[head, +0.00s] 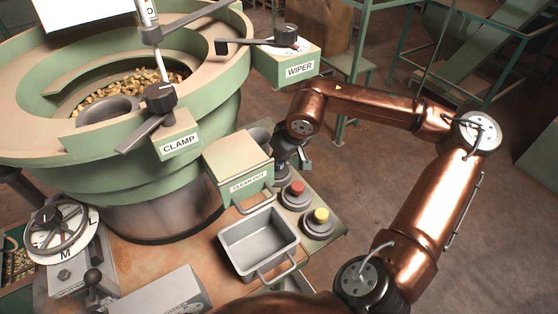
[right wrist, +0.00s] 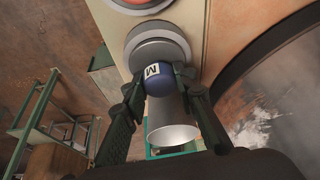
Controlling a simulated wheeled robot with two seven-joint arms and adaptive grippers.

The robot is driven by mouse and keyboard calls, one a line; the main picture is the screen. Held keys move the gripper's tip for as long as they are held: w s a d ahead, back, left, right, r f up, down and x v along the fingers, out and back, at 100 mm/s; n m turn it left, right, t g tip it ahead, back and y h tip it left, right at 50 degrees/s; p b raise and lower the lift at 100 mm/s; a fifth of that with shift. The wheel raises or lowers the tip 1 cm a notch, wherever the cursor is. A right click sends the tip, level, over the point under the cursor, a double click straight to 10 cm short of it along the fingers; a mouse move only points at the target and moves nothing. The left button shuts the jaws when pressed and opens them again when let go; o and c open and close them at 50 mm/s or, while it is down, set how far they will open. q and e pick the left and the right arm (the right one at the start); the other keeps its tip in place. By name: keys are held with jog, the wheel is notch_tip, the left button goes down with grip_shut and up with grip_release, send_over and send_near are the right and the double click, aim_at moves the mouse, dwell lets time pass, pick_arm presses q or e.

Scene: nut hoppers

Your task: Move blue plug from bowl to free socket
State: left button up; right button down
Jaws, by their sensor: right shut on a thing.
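The blue plug (right wrist: 158,78), marked with a white M label, is held between the two fingers of my right gripper (right wrist: 160,92) in the right wrist view. My right gripper also shows in the head view (head: 288,160), beside the CLEAN OUT box; I cannot make out the plug there. A round grey socket (right wrist: 155,36) lies just beyond the plug, partly covered by it. I cannot tell the plug's height above socket or bowl. My left gripper is out of view.
A red button (head: 297,189) and a yellow button (head: 321,216) stand in line with the socket. The CLEAN OUT box (head: 238,160) and a grey tray (head: 260,240) are close by. The green hopper (head: 195,105) with nuts and the CLAMP lever (head: 160,98) fill the left.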

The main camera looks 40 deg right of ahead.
jog(key=shift+f, duration=0.1)
jog(key=c, duration=1.8)
grip_release()
jog(key=shift+c, duration=0.2)
